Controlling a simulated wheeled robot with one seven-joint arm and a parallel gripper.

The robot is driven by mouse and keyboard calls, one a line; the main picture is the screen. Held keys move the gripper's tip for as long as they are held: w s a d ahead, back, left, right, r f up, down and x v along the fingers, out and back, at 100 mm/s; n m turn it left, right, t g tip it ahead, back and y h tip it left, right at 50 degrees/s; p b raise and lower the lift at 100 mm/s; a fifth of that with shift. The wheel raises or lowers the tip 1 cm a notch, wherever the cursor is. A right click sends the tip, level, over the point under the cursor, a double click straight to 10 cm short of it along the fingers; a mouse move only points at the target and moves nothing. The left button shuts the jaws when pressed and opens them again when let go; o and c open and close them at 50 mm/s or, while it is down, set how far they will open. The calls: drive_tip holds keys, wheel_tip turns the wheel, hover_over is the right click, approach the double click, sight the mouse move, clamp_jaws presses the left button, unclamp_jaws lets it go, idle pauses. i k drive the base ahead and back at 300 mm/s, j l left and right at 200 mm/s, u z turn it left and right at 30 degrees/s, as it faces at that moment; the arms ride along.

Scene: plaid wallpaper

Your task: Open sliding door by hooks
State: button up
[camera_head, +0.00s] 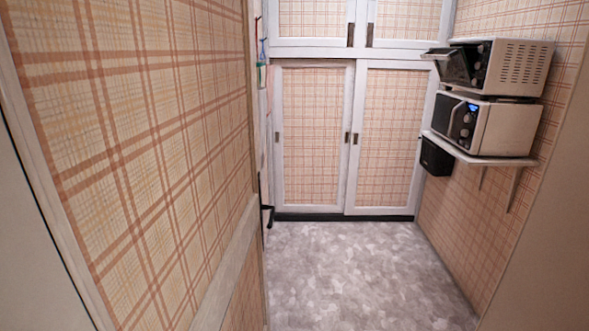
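At the back stands a white-framed cupboard with plaid panels. Its lower part has two sliding-type doors, a left door (315,125) and a right door (392,120), each with small dark recessed pulls such as the one by the middle seam (347,137). They look closed, with their frames meeting at the middle. A large plaid-panelled door or wall panel (150,150) fills the near left. Beyond its edge, small coloured items hang on the left wall (262,60), perhaps on hooks; a dark fitting (267,212) shows lower down. My gripper is not in view.
On the right wall, a shelf (480,158) holds a white microwave (505,130) with a toaster oven (515,65), its front open, on top. A black box (437,157) hangs below. The grey floor (360,270) is clear up to the cupboard.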

sight(311, 112)
drive_tip(key=i, duration=2.5)
drive_tip(key=i+l, duration=0.15)
drive_tip(key=i, duration=2.4)
drive_tip(key=j+u, duration=0.05)
drive_tip(key=j, duration=0.1)
